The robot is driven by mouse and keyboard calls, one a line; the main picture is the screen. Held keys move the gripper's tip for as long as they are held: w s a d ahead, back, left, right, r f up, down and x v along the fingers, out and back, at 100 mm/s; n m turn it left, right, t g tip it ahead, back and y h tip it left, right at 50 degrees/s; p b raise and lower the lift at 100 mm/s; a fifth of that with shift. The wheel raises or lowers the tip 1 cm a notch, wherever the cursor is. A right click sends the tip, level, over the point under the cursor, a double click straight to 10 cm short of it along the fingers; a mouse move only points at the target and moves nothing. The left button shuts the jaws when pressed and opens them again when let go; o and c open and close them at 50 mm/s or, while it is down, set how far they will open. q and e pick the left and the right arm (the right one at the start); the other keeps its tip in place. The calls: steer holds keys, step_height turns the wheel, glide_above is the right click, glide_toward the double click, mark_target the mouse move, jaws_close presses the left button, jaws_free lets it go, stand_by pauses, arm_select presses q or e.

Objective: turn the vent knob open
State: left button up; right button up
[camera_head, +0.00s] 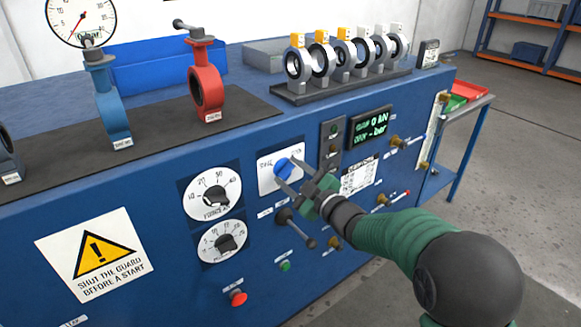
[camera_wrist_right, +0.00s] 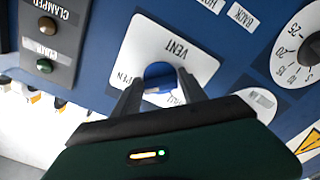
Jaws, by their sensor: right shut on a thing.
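The vent knob (camera_head: 284,169) is a blue knob on a white label plate (camera_head: 268,185) on the front of the blue panel. My right gripper (camera_head: 290,173) is at the knob, its two fingers shut on the knob's sides. In the right wrist view the blue knob (camera_wrist_right: 159,76) sits between the fingertips (camera_wrist_right: 158,82), in front of a plate reading VENT, with OPEN on one side. The fingers and gripper body hide part of the knob and plate. My left gripper is not in view.
Two black dials (camera_head: 213,199) are left of the vent plate. A black lever (camera_head: 297,228) sticks out just below my right gripper. A red button (camera_head: 237,298) and a green one (camera_head: 285,266) are lower. A digital display (camera_head: 370,127) and brass valves (camera_head: 397,142) are to the right.

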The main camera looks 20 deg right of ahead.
steer(key=shift+s+f+m+p, duration=0.1)
steer(key=shift+f+m+p, duration=0.2)
steer(key=shift+m, duration=0.25)
steer(key=shift+f+m+p, duration=0.15)
steer(key=shift+m+p, duration=0.2)
steer(key=shift+m, duration=0.2)
steer(key=o, duration=1.1)
steer(key=shift+c, duration=0.2)
steer(key=shift+o, duration=0.9)
steer(key=shift+r, duration=0.1)
steer(key=shift+r, duration=0.1)
steer(key=p+v, duration=0.2)
steer(key=v, duration=1.4)
steer(key=shift+s+d, duration=0.2)
steer(key=shift+s, duration=0.15)
